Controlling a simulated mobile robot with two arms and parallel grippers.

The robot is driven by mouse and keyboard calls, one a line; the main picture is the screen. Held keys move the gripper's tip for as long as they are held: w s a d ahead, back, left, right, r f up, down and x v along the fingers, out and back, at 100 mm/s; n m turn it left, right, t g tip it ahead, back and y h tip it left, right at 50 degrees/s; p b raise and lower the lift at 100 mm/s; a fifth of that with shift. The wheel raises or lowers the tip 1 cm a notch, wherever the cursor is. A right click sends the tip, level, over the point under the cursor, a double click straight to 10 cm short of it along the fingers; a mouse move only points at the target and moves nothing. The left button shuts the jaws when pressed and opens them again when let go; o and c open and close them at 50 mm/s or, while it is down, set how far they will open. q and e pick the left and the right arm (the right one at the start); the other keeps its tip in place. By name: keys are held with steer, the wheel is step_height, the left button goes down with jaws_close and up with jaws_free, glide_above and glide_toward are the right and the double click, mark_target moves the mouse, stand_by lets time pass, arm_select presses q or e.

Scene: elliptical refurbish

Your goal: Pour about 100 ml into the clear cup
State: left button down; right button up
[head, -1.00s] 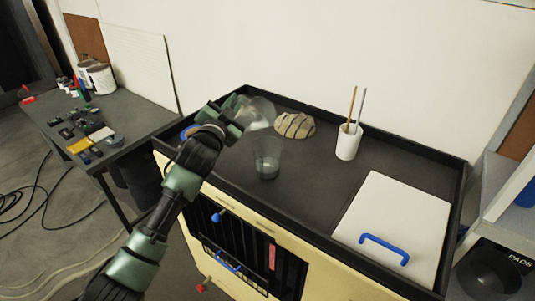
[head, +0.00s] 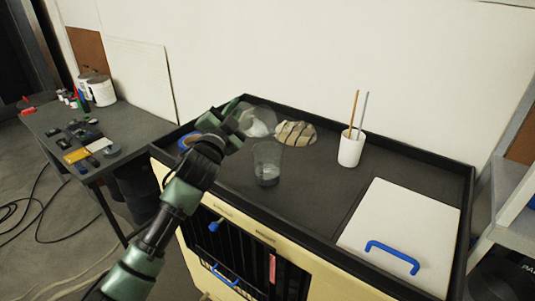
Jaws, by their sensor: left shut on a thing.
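The clear cup (head: 267,164) stands upright on the dark cart top, with a little grey, liquid-looking content at its bottom. My left gripper (head: 236,119) is behind and to the left of the cup, above the cart top. It is shut on a clear container (head: 257,121), which looks tilted to the right, with pale content inside. The container's mouth is near the cup's upper rim in the picture; I cannot tell whether anything flows between them. My right gripper is not in view.
A striped tan object (head: 295,133) lies behind the cup. A white holder (head: 351,148) with two sticks stands to the right. A white panel with a blue handle (head: 391,257) covers the right front. A raised black rim (head: 405,150) edges the cart. A cluttered side table (head: 150,133) is at left.

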arm_select(q)
steer(key=shift+r, duration=0.15)
steer(key=shift+s+a, duration=0.1)
steer(key=shift+a, duration=0.15)
steer(key=shift+a+b, duration=0.3)
steer(key=shift+a, duration=0.1)
stand_by(0.8)
steer(key=shift+s+d+m+t, duration=0.2)
steer(key=shift+d+m+t, duration=0.05)
steer(key=shift+m+t, duration=0.05)
stand_by(0.4)
steer(key=shift+s+r+b, duration=0.15)
steer(key=shift+r+b, duration=0.05)
steer(key=shift+b, duration=0.4)
stand_by(1.3)
steer(key=shift+w+a+m, duration=0.2)
steer(key=shift+w+m, duration=0.05)
steer(key=shift+m, duration=0.05)
stand_by(0.3)
steer(key=shift+s+d+r+m+t+h+b, duration=0.2)
steer(key=shift+r+m+t+h+b, duration=0.25)
steer(key=shift+b, duration=0.4)
stand_by(2.3)
